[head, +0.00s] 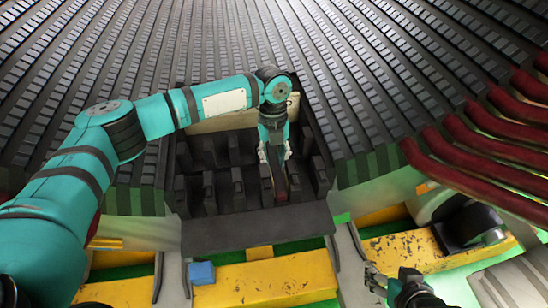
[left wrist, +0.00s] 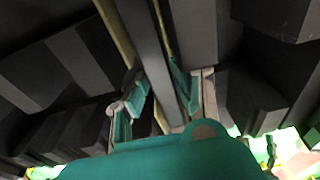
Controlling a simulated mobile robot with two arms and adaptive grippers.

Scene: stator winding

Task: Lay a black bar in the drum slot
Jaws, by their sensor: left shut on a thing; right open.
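My left gripper (head: 275,158) points down into a dark open box (head: 258,230) and is shut on a black bar (head: 280,183). In the left wrist view the held bar (left wrist: 150,50) runs as a long grey strip between the two fingers (left wrist: 163,97). Several other black bars (head: 238,188) stand upright in the box around the gripper. The slotted drum (head: 215,40) rises behind the box, its ribbed grooves running away from me. My right gripper (head: 388,285) is open and empty at the lower right. The held bar's lower end is hard to make out.
Red curved pipes (head: 480,150) stick out at the right of the drum. Worn yellow beams (head: 265,280) cross in front of the box, with a small blue block (head: 202,273) on them. A dark rounded part (head: 468,225) sits at the right. Neighbouring bars crowd the left gripper.

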